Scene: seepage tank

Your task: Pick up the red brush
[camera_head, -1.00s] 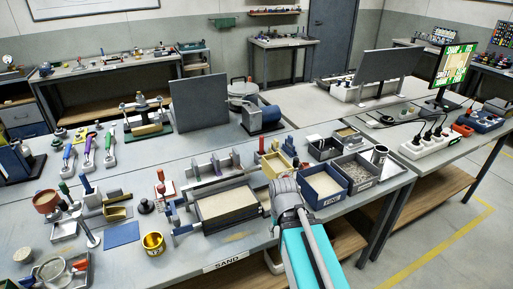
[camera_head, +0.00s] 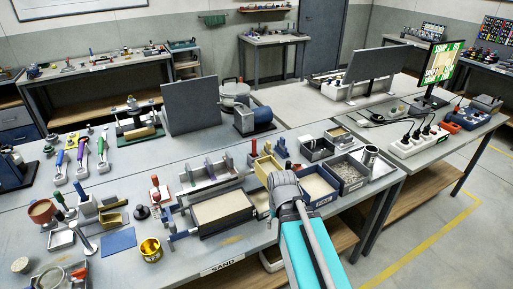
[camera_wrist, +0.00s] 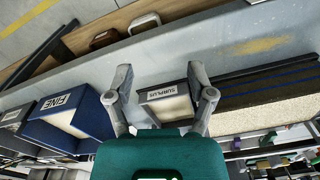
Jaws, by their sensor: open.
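I cannot tell for sure which thing is the red brush. The fingers are on either side of a small box labelled SURPLUS (camera_wrist: 165,100) as seen from the wrist. In the head view my fingers are hidden behind my wrist.
A sand-filled tray (camera_head: 205,232) lies left of my arm; a blue box labelled FINE (camera_wrist: 65,115) is on the other side. A gravel bin (camera_head: 368,180) and a metal cup (camera_head: 369,155) stand at right. A yellow cup (camera_head: 151,249) sits near the front edge. A grey panel (camera_head: 193,103) stands behind.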

